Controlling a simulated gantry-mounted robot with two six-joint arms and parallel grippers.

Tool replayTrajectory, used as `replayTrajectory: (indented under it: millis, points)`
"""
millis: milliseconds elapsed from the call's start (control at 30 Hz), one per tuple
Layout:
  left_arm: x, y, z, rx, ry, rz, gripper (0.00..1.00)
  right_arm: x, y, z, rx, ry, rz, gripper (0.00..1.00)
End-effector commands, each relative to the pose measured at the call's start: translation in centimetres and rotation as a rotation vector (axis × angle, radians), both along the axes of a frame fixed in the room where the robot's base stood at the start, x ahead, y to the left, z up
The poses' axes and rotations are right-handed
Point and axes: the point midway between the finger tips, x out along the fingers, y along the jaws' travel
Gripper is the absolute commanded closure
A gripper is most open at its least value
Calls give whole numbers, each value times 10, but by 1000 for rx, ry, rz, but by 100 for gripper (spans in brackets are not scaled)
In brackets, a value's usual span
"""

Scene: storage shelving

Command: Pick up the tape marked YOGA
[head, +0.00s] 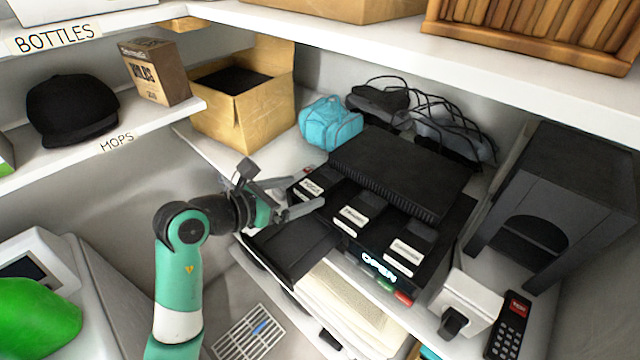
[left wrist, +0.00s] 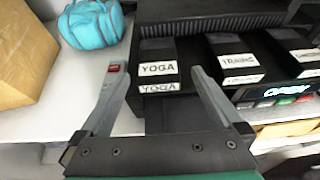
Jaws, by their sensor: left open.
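The YOGA tape is a black cassette with a white label (left wrist: 158,68), seen in the left wrist view. It lies on the black player (left wrist: 196,74) at the left of a row of tapes. In the head view the same tape (head: 313,184) is partly covered by my gripper. My right gripper is not in view.
Two other tapes (head: 352,216) (head: 404,250) lie to the right, one marked TRAINING. A flat black box (head: 400,168) stands behind the row. A blue bag (head: 331,123) and an open cardboard box (head: 241,95) stand behind left.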

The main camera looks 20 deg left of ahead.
Motion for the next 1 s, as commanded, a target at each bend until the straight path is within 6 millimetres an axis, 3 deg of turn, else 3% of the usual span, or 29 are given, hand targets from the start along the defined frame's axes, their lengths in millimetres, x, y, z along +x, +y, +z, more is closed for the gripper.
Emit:
replayTrajectory:
  millis: [167, 500, 767, 1000]
  points:
    - [5, -2, -1, 0, 1, 0, 0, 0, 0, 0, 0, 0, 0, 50]
    - [46, -18, -13, 0, 0, -1, 0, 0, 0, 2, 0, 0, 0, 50]
    - [48, -18, -14, 0, -1, 1, 0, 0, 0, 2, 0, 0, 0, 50]
    - [48, -18, -14, 0, -1, 1, 43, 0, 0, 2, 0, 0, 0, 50]
